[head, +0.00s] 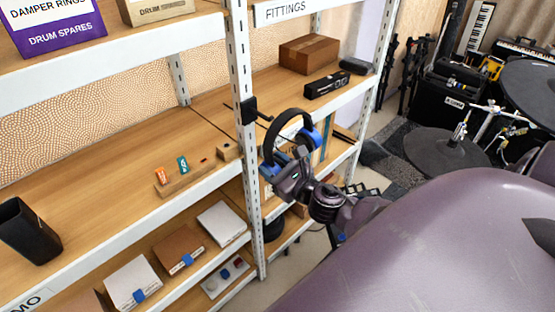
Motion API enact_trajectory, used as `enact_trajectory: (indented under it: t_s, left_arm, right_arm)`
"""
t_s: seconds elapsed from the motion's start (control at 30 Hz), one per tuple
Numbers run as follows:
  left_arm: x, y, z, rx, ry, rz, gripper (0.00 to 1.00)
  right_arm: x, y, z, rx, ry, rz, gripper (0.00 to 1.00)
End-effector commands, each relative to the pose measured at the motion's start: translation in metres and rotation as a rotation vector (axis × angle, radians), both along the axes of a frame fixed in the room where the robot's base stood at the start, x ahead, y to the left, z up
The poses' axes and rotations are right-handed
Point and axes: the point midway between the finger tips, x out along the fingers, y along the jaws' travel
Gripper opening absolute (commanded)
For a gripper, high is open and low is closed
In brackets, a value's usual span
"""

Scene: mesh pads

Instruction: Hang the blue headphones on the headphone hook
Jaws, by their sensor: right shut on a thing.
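The blue headphones (273,137), with a black headband and blue ear cups, are upright beside the shelf post. My right gripper (290,170) comes in from the right and is shut on the lower part of the headphones. The black headphone hook (249,111) is fixed to the white upright post, with a thin prong pointing right. The top of the headband is just right of the prong's tip; I cannot tell whether they touch. The gripper's fingertips are partly hidden by the headphones and the hand. My left gripper is not in view.
The white post (242,60) stands between two shelf bays. A wooden block with small orange and teal items (182,177) and a black bin (28,230) are on the left shelf. A brown box (309,54) is on the right upper shelf. Drum gear stands at right.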

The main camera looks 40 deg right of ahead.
Motion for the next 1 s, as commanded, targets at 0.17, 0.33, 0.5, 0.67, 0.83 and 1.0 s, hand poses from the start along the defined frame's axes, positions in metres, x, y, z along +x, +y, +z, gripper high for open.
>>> enact_trajectory:
  t_s: [0.17, 0.33, 0.5, 0.67, 0.83, 1.0]
  left_arm:
    - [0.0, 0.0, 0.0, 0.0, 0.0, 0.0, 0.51]
    - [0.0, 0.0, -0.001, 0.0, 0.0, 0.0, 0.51]
    - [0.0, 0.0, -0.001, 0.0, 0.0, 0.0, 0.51]
    - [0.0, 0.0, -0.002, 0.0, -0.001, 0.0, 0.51]
    - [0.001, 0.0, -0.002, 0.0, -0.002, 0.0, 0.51]
    - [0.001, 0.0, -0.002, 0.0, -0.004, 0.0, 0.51]
  right_arm:
    - [0.009, 0.001, 0.001, 0.0, -0.003, 0.001, 0.16]
    - [0.017, 0.001, -0.001, 0.0, -0.002, 0.0, 0.16]
    - [0.025, 0.002, -0.001, -0.001, -0.002, 0.0, 0.16]
    - [0.033, 0.003, -0.002, 0.0, -0.002, 0.0, 0.16]
    - [0.041, 0.004, -0.003, 0.0, -0.002, 0.0, 0.16]
    - [0.049, 0.004, -0.003, 0.0, -0.001, 0.0, 0.16]
